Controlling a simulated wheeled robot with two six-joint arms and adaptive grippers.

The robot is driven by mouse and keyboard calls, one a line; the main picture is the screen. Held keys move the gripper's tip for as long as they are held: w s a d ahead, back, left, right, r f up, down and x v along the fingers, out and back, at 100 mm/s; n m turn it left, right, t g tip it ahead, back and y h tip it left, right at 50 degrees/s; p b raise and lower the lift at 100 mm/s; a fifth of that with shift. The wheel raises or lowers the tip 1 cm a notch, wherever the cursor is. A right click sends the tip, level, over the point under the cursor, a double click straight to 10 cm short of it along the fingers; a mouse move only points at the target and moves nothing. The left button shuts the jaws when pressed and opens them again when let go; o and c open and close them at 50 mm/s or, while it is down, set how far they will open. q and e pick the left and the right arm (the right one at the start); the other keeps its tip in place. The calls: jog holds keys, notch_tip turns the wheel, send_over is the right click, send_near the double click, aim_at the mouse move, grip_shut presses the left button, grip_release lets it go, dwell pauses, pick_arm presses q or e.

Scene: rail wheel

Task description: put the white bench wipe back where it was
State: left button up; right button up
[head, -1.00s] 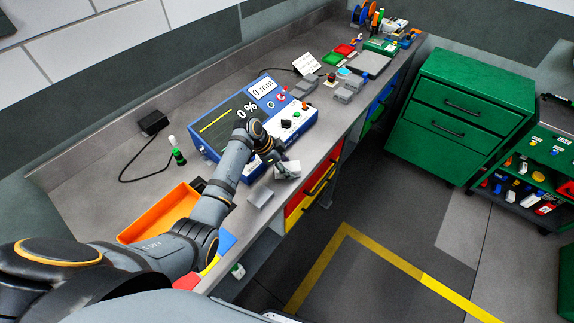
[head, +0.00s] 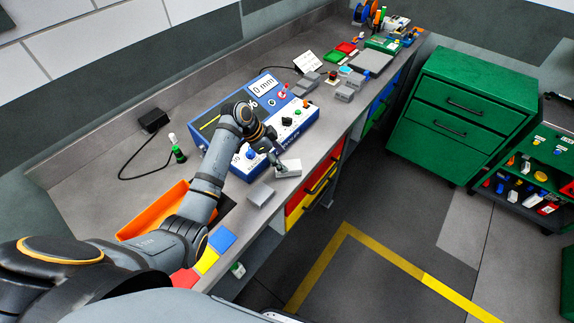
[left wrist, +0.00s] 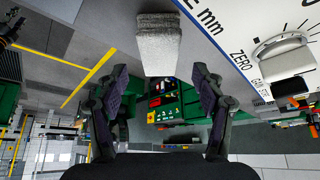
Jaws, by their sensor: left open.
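The white bench wipe (head: 289,168) is a small pale block near the front edge of the bench, just in front of the blue instrument. It seems to lie flat on the bench top. My left gripper (head: 274,157) is just beside it, toward the instrument. In the left wrist view the wipe (left wrist: 158,45) is a rough, pale piece beyond the fingertips. The left fingers (left wrist: 162,78) are spread, with nothing between them, and look clear of the wipe.
The blue instrument (head: 299,132) with knobs and a display stands close behind my left gripper. A grey block (head: 260,194) lies to the left of the wipe. An orange tray (head: 152,217) is farther left. Grey blocks (head: 346,94) stand to the right. Green drawers (head: 463,112) stand across the floor.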

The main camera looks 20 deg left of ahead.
pick_arm(q)
jog(key=b+v, duration=0.1)
jog(key=v, duration=0.6)
